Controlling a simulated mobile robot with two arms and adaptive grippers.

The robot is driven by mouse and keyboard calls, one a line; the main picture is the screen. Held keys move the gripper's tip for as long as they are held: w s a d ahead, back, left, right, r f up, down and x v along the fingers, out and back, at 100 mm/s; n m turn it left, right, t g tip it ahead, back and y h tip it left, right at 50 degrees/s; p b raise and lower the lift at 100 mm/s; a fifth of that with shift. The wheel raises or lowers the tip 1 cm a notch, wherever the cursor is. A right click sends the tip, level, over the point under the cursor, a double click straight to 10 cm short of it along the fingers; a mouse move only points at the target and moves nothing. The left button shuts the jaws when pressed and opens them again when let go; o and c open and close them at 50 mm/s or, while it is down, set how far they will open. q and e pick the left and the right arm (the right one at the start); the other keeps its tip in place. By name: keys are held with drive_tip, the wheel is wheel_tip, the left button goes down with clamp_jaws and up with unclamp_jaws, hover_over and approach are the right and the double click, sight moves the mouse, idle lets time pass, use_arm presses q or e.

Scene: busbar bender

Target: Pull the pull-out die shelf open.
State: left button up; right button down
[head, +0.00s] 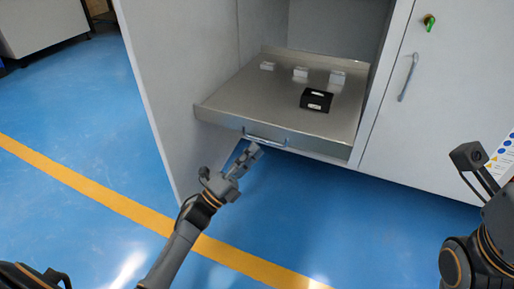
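The pull-out die shelf (240,101) is a grey metal tray in the open bay of a white cabinet. Its front edge stands a little out past the cabinet front. A curved bar handle (265,139) is fixed to its front face. My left gripper (250,152) is at the left end of the handle, just below it. Its fingers overlap the handle's end in the picture; I cannot tell whether they touch or grip it. My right arm is at the lower right, and its gripper (466,157) shows only in part, well away from the shelf.
On the shelf lie a black block (316,100) and several small light blocks (301,73). A closed cabinet door (440,110) with a handle (408,77) is at the right. The blue floor (80,110) with a yellow line is clear in front.

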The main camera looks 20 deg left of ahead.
use_arm(q)
drive_tip(key=v, duration=0.9)
drive_tip(key=shift+s+a, duration=0.2)
drive_tip(key=shift+s, duration=0.05)
